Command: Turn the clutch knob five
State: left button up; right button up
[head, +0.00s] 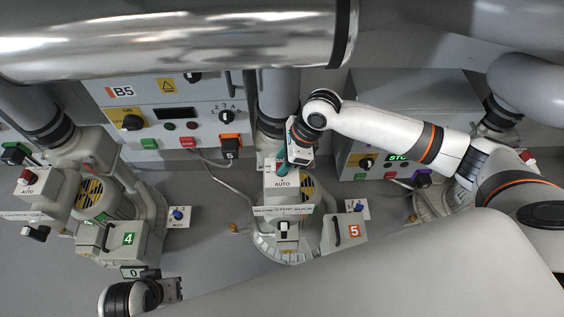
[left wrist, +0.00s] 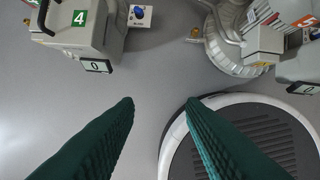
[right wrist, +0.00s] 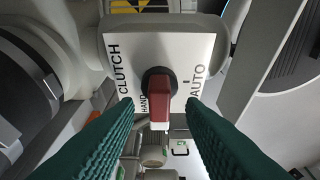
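The clutch knob (right wrist: 160,92) of blower five is red with a pale tip. It sits on a white plate marked CLUTCH, HAND and AUTO (right wrist: 197,82) in the right wrist view. Its handle points toward the bottom of that view. My right gripper (right wrist: 160,104) is open, with one green finger on each side of the knob and a visible gap at each. In the head view my right gripper (head: 282,164) comes down over the AUTO plate (head: 281,182) and hides the knob. My left gripper (left wrist: 160,103) is open and empty over the grey floor.
Blower four (head: 121,239) stands at left. An orange 5 box (head: 347,232) is right of blower five. The B5 control panel (head: 163,108) stands behind. A large shiny pipe (head: 180,38) crosses overhead. A round ribbed cover (left wrist: 250,145) shows below my left gripper.

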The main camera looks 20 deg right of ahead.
pick_arm(q)
jog(key=shift+s+r, duration=0.1)
jog(key=shift+r, duration=0.55)
pick_arm(e)
jog(key=shift+a+f, duration=0.2)
jog(key=shift+f, duration=0.25)
grip_shut()
pick_arm(q)
jog(key=shift+r, duration=0.1)
